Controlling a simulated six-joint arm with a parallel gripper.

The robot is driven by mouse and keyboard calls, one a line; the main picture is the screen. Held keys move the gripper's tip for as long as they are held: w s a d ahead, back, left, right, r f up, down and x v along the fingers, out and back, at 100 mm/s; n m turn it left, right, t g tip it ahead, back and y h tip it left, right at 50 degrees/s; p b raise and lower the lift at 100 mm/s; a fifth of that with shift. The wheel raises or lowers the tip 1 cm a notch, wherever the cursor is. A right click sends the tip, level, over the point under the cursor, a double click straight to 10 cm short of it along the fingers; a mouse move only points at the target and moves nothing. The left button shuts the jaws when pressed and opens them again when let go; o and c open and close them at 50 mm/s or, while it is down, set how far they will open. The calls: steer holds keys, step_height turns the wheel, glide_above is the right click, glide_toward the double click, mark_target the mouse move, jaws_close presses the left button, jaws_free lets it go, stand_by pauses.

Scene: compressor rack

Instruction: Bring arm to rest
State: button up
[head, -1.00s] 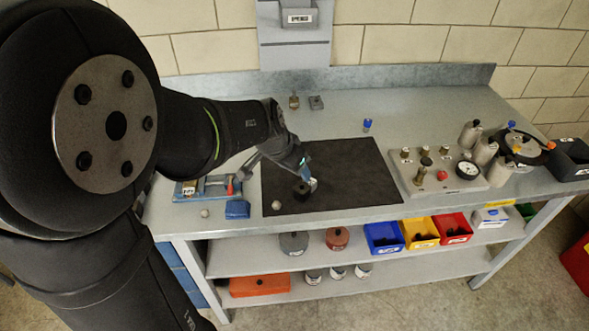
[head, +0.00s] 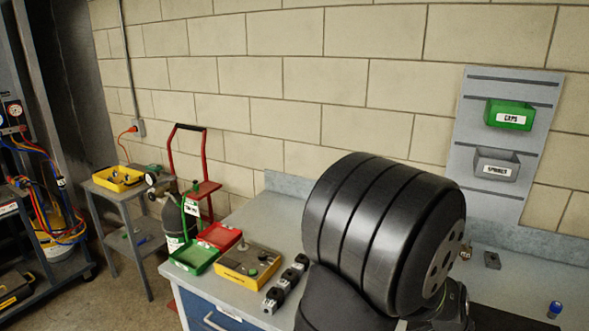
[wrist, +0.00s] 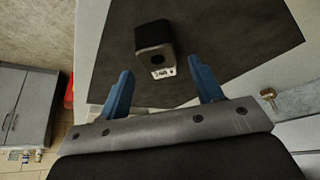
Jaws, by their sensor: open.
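My gripper (wrist: 159,72) shows in the wrist view with its two blue fingers spread apart and nothing held between them. Beyond the fingertips, a black block-like object (wrist: 153,35) with a dark round hole and a small white label is at the dark mat (wrist: 235,35). I cannot tell the exact gap between it and the fingers.
The grey bench (head: 245,213) carries a yellow box (head: 248,264), a red tray (head: 219,236), a green tray (head: 195,256) and a blue-capped item (head: 554,310). A wall panel (head: 463,150) holds a green bin (head: 509,114) and a grey bin (head: 497,165). A red hand truck (head: 172,160) stands at left.

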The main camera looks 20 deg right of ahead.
steer(key=shift+x, duration=1.7)
steer(key=shift+r, duration=0.1)
steer(key=shift+a+r, duration=0.1)
